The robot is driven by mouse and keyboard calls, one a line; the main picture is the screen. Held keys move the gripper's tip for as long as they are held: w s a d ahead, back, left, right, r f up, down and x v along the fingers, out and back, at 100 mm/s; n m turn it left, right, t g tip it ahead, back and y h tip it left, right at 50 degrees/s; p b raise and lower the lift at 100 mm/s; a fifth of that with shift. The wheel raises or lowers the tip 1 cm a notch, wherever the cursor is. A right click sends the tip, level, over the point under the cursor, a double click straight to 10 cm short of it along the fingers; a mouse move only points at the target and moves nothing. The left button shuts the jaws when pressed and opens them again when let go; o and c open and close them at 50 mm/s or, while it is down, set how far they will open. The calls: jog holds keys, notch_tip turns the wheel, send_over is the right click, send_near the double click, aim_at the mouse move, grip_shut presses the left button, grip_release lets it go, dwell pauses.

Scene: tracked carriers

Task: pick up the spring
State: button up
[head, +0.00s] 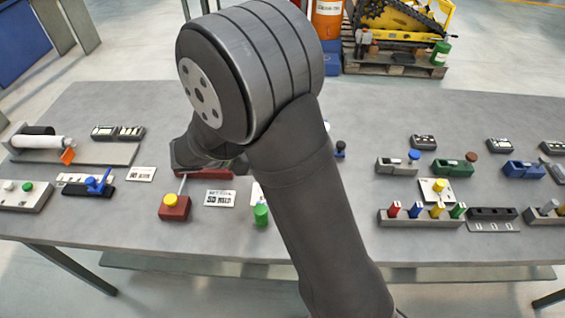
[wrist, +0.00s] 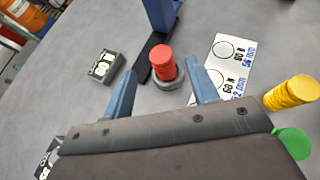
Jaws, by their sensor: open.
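A red ridged upright cylinder, which looks like a coil spring (wrist: 163,62), stands on a round dark grey base (wrist: 169,82) in the wrist view. My gripper (wrist: 164,75) is open. Its two blue-grey fingers are spread, one to the left and one to the right of the red spring in the picture, with gaps visible; I see no contact. A yellow ridged cylinder (wrist: 292,93) and a green one (wrist: 292,143) stand at the right edge, outside the fingers. In the head view my arm hides the red spring, and the fingertips cannot be made out.
A blue post (wrist: 160,12) on a dark foot stands just beyond the red spring. A white card with circles and print (wrist: 222,65) lies to its right, a small grey box (wrist: 106,66) to its left. The grey table (head: 150,105) holds several fixtures and blocks.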

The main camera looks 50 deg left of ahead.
jog(key=shift+x, duration=3.35)
jog(key=c, duration=1.2)
